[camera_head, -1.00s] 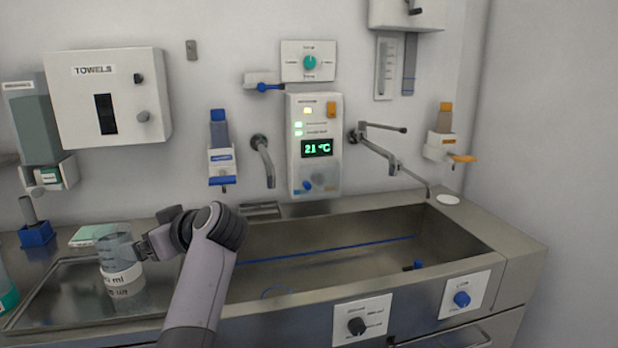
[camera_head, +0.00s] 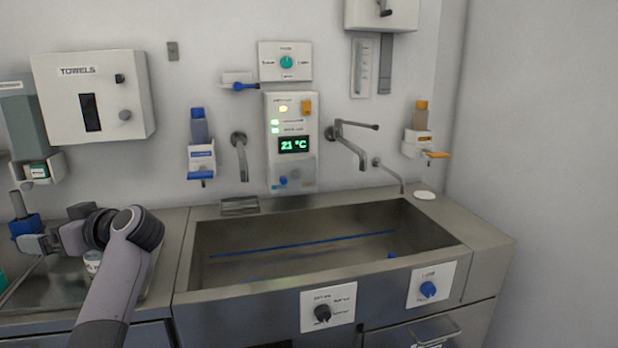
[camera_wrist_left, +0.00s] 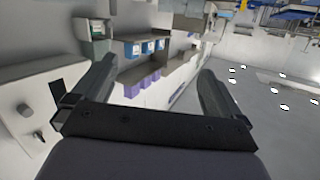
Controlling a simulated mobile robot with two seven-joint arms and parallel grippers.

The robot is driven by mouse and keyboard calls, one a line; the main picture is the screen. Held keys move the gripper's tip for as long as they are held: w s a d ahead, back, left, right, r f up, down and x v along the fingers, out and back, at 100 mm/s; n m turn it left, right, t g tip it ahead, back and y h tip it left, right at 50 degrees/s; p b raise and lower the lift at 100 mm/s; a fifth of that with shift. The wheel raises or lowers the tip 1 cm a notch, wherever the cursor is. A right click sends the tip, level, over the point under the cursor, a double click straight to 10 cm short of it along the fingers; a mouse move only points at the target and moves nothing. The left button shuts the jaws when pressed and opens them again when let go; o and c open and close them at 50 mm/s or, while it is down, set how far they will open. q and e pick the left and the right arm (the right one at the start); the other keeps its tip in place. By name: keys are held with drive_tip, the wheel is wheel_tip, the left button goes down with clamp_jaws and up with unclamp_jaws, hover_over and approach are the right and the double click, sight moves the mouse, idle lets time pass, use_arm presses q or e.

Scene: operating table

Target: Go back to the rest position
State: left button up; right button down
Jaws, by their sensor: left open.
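My left arm comes in at the lower left of the head view. Its gripper (camera_head: 42,243) points left, above the steel drainboard beside the sink. In the left wrist view the two fingers of the left gripper (camera_wrist_left: 145,85) stand wide apart with nothing between them. A beaker (camera_head: 93,262) stands on the tray under the arm, mostly hidden by it. My right gripper is in neither view.
The steel sink (camera_head: 440,248) fills the middle and looks empty apart from blue parts. Taps (camera_head: 352,150), a control panel (camera_head: 291,140) and dispensers (camera_head: 201,150) hang on the wall. The towel box (camera_head: 125,75) is above my left arm.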

use_arm(q)
drive_tip(key=s+a+r+n+g+y, duration=0.2)
drive_tip(key=s+a+r+g, duration=0.3)
drive_tip(key=a, duration=0.5)
drive_tip(key=s+a+r+n+g+y, duration=0.25)
drive_tip(key=s+a+r, duration=0.4)
drive_tip(key=a, duration=0.35)
drive_tip(key=w+d+f+m+t+y, duration=0.4)
drive_tip(key=d+m+t, duration=0.65)
drive_tip(key=t, duration=0.75)
drive_tip(key=w+d+f+m+t+h, duration=0.2)
drive_tip(key=d+f+m+t+h, duration=0.8)
drive_tip(key=d+f+m+h, duration=1)
drive_tip(key=s+d+f+n+g+h, duration=0.25)
drive_tip(key=s+f+g+h, duration=0.5)
drive_tip(key=f, duration=0.45)
drive_tip(key=s+d+f+n+g+y, duration=0.15)
drive_tip(key=s+f+g, duration=0.55)
drive_tip(key=s+f, duration=0.75)
drive_tip(key=d+r+n, duration=0.1)
drive_tip(key=d+n, duration=0.4)
drive_tip(key=d, duration=0.4)
drive_tip(key=shift+d+r+t, duration=0.2)
drive_tip(key=shift+d+t, duration=0.05)
drive_tip(key=shift+t, duration=0.15)
